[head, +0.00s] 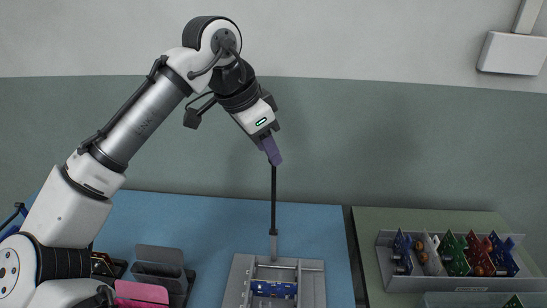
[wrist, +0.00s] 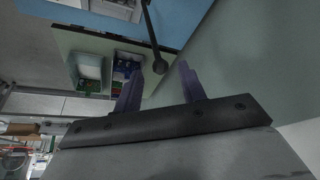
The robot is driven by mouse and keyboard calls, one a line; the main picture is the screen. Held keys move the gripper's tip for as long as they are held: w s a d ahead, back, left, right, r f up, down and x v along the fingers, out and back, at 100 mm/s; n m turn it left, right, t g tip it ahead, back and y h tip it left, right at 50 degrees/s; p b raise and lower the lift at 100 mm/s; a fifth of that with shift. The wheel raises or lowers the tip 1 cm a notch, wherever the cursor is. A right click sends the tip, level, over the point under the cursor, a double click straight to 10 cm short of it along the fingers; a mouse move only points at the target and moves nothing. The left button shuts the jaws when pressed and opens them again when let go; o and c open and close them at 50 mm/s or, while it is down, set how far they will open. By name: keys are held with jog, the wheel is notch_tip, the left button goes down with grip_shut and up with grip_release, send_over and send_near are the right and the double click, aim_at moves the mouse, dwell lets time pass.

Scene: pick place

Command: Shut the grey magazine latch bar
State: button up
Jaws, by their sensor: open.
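The grey magazine (head: 237,280) sits on the blue mat, with a blue board (head: 273,289) lying inside it. The latch bar (head: 274,205) stands upright from the magazine's far side, a thin dark rod on a grey foot. My gripper (head: 274,160), with purple fingers, is at the top of the bar.
A grey divided tray (head: 385,268) with several coloured boards stands on the green mat (head: 365,225) to the right. A dark holder (head: 160,254) and a pink piece (head: 140,293) are at the left. The blue mat (head: 320,230) is clear beside the bar.

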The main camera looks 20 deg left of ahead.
jog(key=shift+x, duration=2.15)
jog(key=shift+c, duration=0.2)
grip_shut()
